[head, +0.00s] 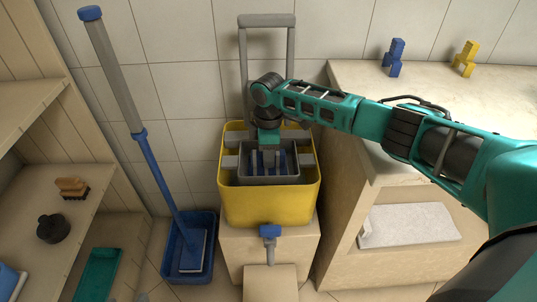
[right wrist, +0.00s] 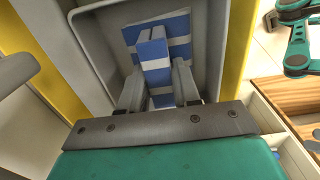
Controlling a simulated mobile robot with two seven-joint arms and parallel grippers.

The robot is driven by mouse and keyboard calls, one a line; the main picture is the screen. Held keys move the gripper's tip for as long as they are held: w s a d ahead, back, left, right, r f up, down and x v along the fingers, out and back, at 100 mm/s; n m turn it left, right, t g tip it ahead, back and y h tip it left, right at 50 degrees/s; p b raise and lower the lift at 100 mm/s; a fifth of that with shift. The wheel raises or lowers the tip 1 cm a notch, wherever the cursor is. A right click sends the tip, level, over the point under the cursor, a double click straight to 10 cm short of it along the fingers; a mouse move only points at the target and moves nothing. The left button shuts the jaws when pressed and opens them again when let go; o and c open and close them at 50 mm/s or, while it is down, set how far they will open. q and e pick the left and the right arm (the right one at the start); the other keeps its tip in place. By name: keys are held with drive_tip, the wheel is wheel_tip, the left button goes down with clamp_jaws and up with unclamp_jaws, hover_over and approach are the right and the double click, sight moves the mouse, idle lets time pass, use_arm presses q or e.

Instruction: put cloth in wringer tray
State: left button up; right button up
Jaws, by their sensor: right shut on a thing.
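The cloth (right wrist: 152,50), blue with white stripes, is inside the grey wringer tray (head: 268,181), set in the top of the yellow bucket (head: 268,209). In the right wrist view the tray's grey wall (right wrist: 98,40) rises around the cloth. My right gripper (head: 268,166) points down into the tray and is shut on a folded, raised part of the cloth. The gripper also shows in the right wrist view (right wrist: 158,82), with the cloth between its fingers. Whether the cloth touches the tray floor is hard to tell. My left gripper is not in view.
The bucket stands on a beige block (head: 245,243), with a grey handle (head: 267,20) behind. A mop (head: 155,175) leans in a blue bin (head: 178,270) at left. Wooden shelves (head: 40,190) stand far left. A counter (head: 350,85) at right holds blue (head: 394,58) and yellow (head: 465,60) objects.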

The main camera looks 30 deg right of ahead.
drive_tip(key=o, duration=1)
drive_tip(key=shift+o, duration=0.2)
wheel_tip(320, 180, up, 12)
drive_tip(key=p, duration=0.3)
drive_tip(key=shift+r+p, duration=0.15)
drive_tip(key=shift+p, duration=0.25)
drive_tip(key=shift+s, duration=0.1)
